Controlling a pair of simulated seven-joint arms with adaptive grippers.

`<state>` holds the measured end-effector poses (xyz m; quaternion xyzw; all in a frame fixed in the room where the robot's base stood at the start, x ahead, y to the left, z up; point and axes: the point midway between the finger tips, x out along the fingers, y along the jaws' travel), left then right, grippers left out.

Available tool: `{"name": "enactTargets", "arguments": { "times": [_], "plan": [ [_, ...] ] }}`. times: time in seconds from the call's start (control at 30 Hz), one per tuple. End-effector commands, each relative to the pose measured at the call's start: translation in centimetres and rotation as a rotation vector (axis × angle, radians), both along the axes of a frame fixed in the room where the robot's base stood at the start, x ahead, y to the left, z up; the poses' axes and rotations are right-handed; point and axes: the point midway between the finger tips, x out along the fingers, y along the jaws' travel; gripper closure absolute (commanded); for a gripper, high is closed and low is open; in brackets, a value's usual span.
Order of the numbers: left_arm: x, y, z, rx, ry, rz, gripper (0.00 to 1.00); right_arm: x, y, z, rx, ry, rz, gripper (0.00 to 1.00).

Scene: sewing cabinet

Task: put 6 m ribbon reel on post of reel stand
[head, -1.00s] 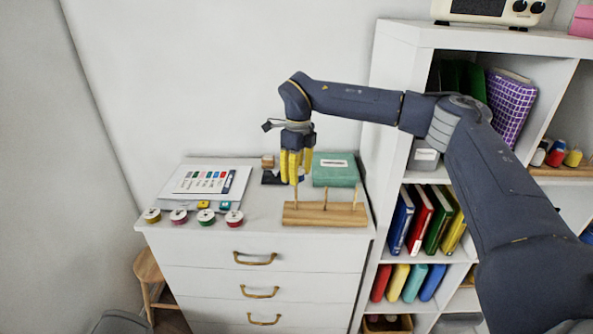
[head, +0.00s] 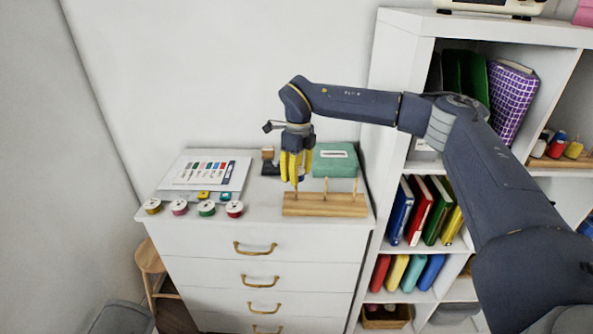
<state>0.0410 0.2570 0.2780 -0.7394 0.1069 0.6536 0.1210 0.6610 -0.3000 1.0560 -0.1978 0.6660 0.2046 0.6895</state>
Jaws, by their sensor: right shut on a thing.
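The wooden reel stand (head: 325,205) with upright posts is at the front right of the cabinet top. My right gripper (head: 294,184) is at the stand's left post, pointing down, its yellow fingers hiding the post's upper end. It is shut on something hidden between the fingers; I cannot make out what. Several ribbon reels stand in a row at the front left: a yellow one (head: 152,206), a pink one (head: 179,207), a green one (head: 206,208) and a red one (head: 234,209). Their length labels are unreadable. My left gripper is not in view.
A green box (head: 335,163) stands close behind the stand. A chart (head: 208,172) lies at the back left. A tall white bookshelf (head: 400,100) rises at the right. The cabinet top between reels and stand is clear.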

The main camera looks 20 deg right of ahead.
Motion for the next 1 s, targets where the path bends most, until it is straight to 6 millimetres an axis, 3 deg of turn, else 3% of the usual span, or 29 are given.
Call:
{"name": "enactTargets", "arguments": {
  "times": [1.0],
  "plan": [
    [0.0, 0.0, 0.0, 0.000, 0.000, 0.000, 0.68, 0.0, 0.0, -1.4, 0.000, 0.000, 0.000, 0.82]
  ]
}}
